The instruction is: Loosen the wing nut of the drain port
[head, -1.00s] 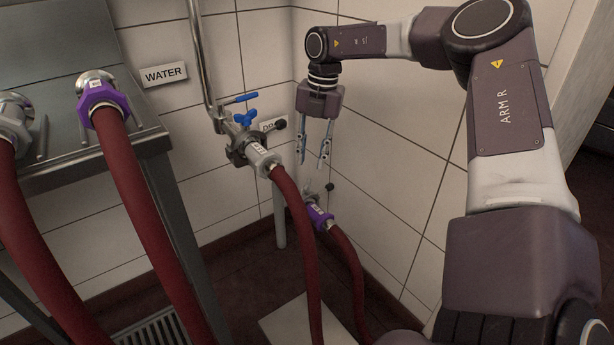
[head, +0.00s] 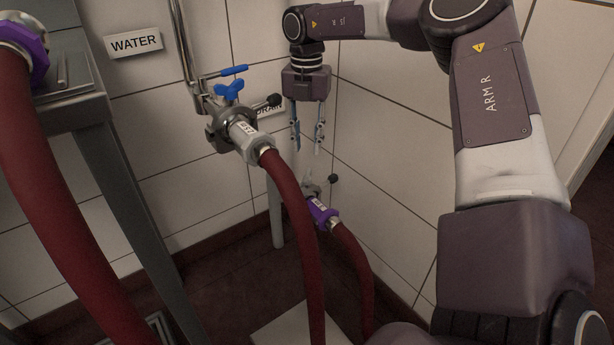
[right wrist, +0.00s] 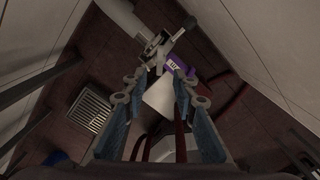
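The drain port (head: 312,189) is low in the wall corner, a grey metal clamp fitting with a black knob (head: 333,178). A red hose with a purple collar (head: 321,212) is joined to it. In the right wrist view the clamp (right wrist: 155,52) lies beyond the fingertips, with the purple collar (right wrist: 206,68) to its right. I cannot clearly make out its wing nut. My right gripper (head: 307,149) points down above the drain port, open and empty, apart from it; its blue-padded fingers also show in the right wrist view (right wrist: 156,96). My left gripper is not in view.
A metal table (head: 95,100) is at the left. Tiled walls close the corner.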

